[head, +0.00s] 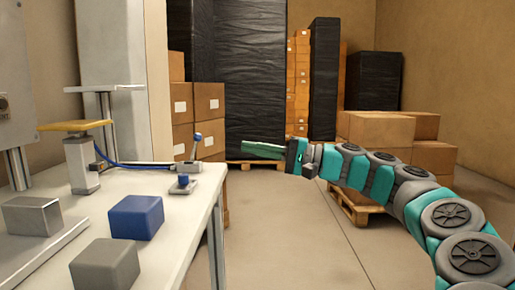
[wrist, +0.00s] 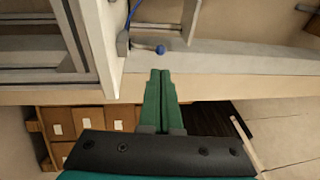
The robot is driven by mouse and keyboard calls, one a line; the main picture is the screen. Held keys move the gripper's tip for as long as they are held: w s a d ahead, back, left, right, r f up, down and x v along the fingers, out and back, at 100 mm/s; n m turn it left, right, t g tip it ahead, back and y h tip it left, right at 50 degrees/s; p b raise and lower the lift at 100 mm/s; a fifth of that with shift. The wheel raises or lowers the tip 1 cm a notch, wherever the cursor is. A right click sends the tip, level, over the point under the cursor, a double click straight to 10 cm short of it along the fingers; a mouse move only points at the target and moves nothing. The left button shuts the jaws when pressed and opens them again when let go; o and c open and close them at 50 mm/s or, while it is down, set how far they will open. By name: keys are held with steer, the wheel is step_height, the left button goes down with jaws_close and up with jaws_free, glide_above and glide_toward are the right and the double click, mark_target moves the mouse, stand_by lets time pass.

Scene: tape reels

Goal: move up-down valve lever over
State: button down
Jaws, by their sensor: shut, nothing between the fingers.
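The valve (head: 180,188) sits at the right edge of the white bench, on a small grey base with a blue part. Its grey lever (head: 193,154) points up, tilted slightly right, and ends in a blue ball knob (head: 197,136). In the wrist view the blue knob (wrist: 160,49) shows just beyond my fingertips. My gripper (head: 244,147) is shut and empty, its green fingers pointing left toward the lever, with a visible gap to the knob. In the wrist view the closed fingers (wrist: 160,72) point at the bench edge.
The white bench (head: 150,180) holds a blue block (head: 136,216), a grey block (head: 105,264), a metal block (head: 32,215) and a stand with a yellow top (head: 77,126). A blue hose runs toward the valve. Stacked boxes (head: 385,129) stand behind my arm. The floor right of the bench is clear.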

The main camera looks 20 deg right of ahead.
glide_toward(195, 147)
steer(key=w+a+r, duration=0.1)
steer(key=a, duration=0.1)
steer(key=w+a+r+p, duration=0.1)
steer(key=w+a+r, duration=0.1)
steer(key=shift+w, duration=0.2)
steer(key=shift+r, duration=0.15)
